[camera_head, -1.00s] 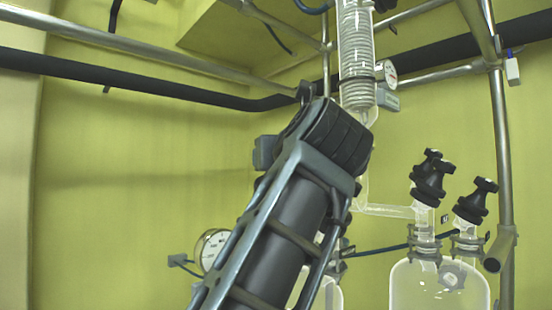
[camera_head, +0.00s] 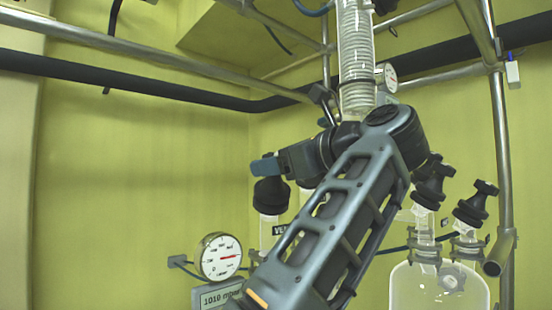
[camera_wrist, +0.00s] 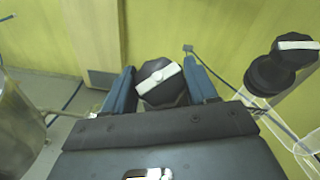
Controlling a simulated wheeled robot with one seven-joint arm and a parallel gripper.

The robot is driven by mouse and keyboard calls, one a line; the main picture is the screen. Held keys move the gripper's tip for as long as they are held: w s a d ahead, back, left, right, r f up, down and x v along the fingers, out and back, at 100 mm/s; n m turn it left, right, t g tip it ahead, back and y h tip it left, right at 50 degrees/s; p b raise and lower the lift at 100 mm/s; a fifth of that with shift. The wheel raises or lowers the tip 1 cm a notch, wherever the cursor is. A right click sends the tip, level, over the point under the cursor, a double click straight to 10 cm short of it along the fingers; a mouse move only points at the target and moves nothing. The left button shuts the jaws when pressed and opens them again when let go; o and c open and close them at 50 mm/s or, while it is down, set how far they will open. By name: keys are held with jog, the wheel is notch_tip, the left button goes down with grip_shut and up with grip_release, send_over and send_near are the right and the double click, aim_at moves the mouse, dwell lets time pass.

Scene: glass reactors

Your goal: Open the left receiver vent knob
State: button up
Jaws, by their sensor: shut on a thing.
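The left receiver vent knob (camera_head: 270,195) is a black knob on a glass neck, left of centre in the head view, with a partly covered label beside it. In the wrist view the black knob (camera_wrist: 161,83), with a white bar across its top, sits between the two blue fingers. The white bar is tilted slightly. My gripper (camera_wrist: 160,88) is shut on this knob from above. In the head view my gripper (camera_head: 266,168) shows over the knob, and my arm hides part of the receiver.
A second black knob with a white bar (camera_wrist: 285,62) is on the right in the wrist view. The right flask (camera_head: 440,288) has two black valves. A round gauge (camera_head: 219,256) stands over a 1010 mbar display (camera_head: 217,296). A glass coil column (camera_head: 356,60) rises behind my arm.

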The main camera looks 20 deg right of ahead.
jog(key=n+g+y+p, duration=0.1)
jog(key=n, duration=0.1)
jog(key=n+g+y+p, duration=0.1)
jog(key=n+g, duration=0.1)
jog(key=n+g+y+p, duration=0.1)
jog(key=n, duration=0.1)
jog(key=shift+d+g+y, duration=0.25)
jog(key=shift+g+y, duration=0.05)
jog(key=n+g+y, duration=0.1)
jog(key=n+g, duration=0.4)
jog(key=shift+w+n+g, duration=0.1)
jog(key=shift+n+g, duration=0.3)
jog(key=n+g+h, duration=0.1)
jog(key=n+g, duration=0.4)
jog(key=shift+a+g+h, duration=0.1)
jog(key=shift+g+h, duration=0.2)
jog(key=shift+h, duration=0.1)
jog(key=n+g+h, duration=0.2)
jog(key=n, duration=0.1)
jog(key=shift+a, duration=0.1)
jog(key=shift+n+g+h, duration=0.5)
jog(key=shift+n+g, duration=0.1)
jog(key=shift+n, duration=0.1)
jog(key=shift+n+h, duration=0.4)
jog(key=o, duration=1)
jog(key=shift+c, duration=0.2)
jog(key=shift+a+r, duration=0.1)
